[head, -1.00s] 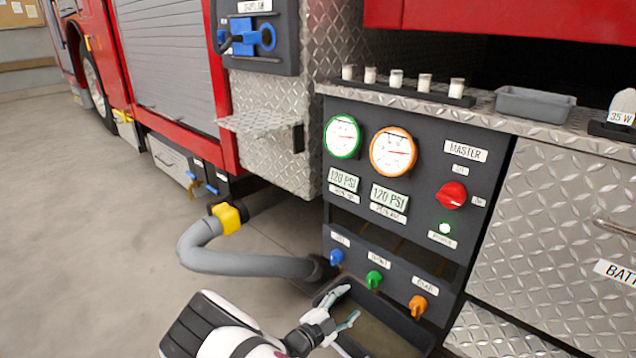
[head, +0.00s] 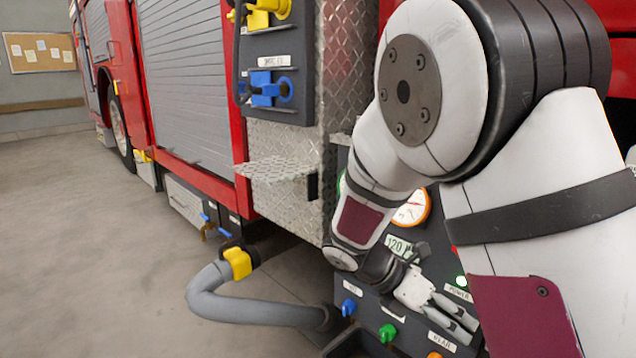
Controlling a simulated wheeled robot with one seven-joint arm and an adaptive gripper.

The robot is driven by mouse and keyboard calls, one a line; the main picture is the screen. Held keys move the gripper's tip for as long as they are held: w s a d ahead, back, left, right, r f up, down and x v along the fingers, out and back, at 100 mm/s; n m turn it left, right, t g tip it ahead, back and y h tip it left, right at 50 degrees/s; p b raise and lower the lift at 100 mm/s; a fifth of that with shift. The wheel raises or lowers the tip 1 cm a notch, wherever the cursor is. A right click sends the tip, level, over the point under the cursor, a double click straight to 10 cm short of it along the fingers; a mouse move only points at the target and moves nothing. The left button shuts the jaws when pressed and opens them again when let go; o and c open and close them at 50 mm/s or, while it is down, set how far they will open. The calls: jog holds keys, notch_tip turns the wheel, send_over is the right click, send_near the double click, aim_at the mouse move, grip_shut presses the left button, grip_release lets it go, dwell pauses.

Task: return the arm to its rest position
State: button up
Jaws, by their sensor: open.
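My gripper (head: 455,325) is in front of the pump panel at the lower right of the head view. Its two pale fingers are spread apart, with nothing between them, and point down to the right. My folded arm fills the right side and covers much of the panel (head: 352,285). An orange-rimmed gauge (head: 413,209) is partly visible behind the arm. A blue knob (head: 349,307) and a green knob (head: 388,333) show to the left of the gripper. An orange knob (head: 434,355) is cut off at the bottom edge.
A grey hose (head: 245,308) with a yellow coupling (head: 238,263) curves along the floor on the left. A diamond-plate step (head: 275,170) juts from the red truck (head: 225,182). The floor (head: 90,250) at left is clear.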

jog(key=s+a+r+m+y, duration=0.1)
jog(key=s+r+m+y, duration=0.25)
jog(key=s+m, duration=0.55)
jog(key=s+a+r+m+t+y, duration=0.1)
jog(key=s+r+m+y, duration=0.25)
jog(key=s+m, duration=0.55)
jog(key=s+a+r+m+y, duration=0.25)
jog(key=s+r+m, duration=0.3)
jog(key=s, duration=0.65)
notch_tip(320, 180, up, 39)
jog(key=t+p, duration=0.4)
jog(key=p, duration=3.4)
jog(key=shift+d+y, duration=0.35)
jog(key=shift+d, duration=0.05)
